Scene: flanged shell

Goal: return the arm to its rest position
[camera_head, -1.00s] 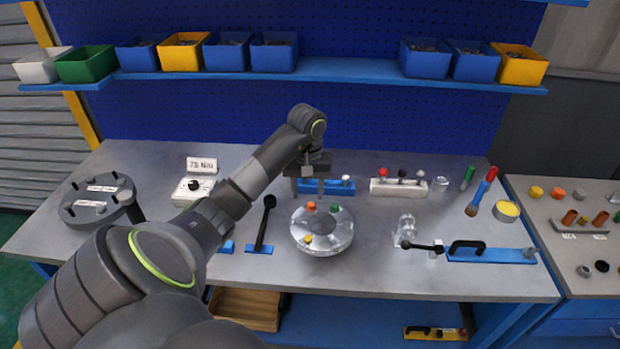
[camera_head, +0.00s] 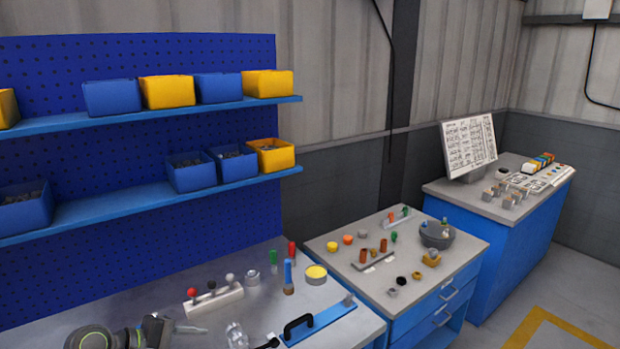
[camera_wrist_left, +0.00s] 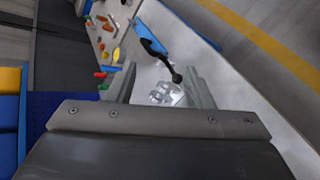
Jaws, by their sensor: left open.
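My left arm (camera_head: 92,338) shows only at the bottom left of the head view, low over the workbench (camera_head: 150,296). In the left wrist view my left gripper (camera_wrist_left: 160,72) has its two fingers apart, with nothing held between them. Beyond the fingers, a clear part (camera_wrist_left: 166,94) lies on the bench, and a black lever (camera_wrist_left: 160,58) is beside it. The same clear part shows in the head view (camera_head: 236,334), to the right of the arm. The round clear shell is out of view. My right gripper is not in view.
On the bench are a white block with knobs (camera_head: 213,302), a blue plate with a black handle (camera_head: 320,322) and a yellow-topped cup (camera_head: 316,275). A side cabinet (camera_head: 440,285) holds small parts. Shelves with bins (camera_head: 190,172) hang behind. A further cabinet (camera_head: 500,235) stands at right.

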